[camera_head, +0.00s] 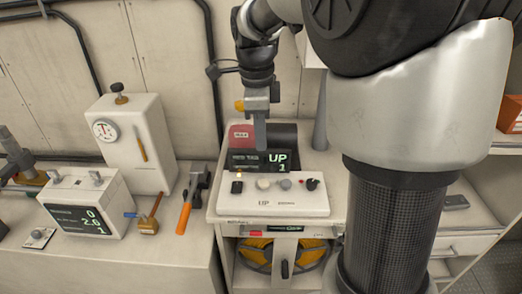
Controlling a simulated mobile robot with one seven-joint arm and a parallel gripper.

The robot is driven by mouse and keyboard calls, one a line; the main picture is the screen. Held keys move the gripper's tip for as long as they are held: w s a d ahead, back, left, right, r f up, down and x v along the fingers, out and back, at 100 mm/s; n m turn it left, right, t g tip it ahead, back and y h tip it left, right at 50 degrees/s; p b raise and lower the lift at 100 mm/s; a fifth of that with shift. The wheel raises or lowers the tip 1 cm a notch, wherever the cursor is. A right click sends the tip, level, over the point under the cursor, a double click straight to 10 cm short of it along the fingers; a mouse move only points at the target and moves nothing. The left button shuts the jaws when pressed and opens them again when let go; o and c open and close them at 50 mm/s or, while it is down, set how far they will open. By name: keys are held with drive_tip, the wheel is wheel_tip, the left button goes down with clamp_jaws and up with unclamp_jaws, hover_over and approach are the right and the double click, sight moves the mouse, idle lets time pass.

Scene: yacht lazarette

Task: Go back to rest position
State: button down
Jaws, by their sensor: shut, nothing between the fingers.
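My gripper (260,146) points straight down with its fingers shut and empty. It hangs in front of the dark display (276,160) that reads "UP" and "1", and hides part of it. I cannot tell whether the fingertips touch the unit. Below the display is a white control panel (272,203) with several knobs and a small switch. My arm comes from the upper right, and its column covers the right middle of the view.
On the left bench stand a white gauge box (133,143) and a white unit with a numeric display (80,219). An orange-handled tool (184,216) and a hammer (151,213) lie beside them. A cabinet with yellow coils (255,254) is below the panel. Shelves (480,205) are at right.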

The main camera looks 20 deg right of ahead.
drive_tip(key=shift+r, duration=0.3)
drive_tip(key=s+a+r+n+t+p, duration=0.1)
drive_tip(key=s+r+n+t, duration=0.1)
drive_tip(key=s+n, duration=0.7)
drive_tip(key=s+a+r+n+t+p, duration=0.1)
drive_tip(key=s+r+n+t, duration=0.2)
drive_tip(key=s+n, duration=0.7)
drive_tip(key=r+n, duration=0.1)
drive_tip(key=n, duration=0.1)
drive_tip(key=shift+n+y+p, duration=0.3)
drive_tip(key=shift+p, duration=0.1)
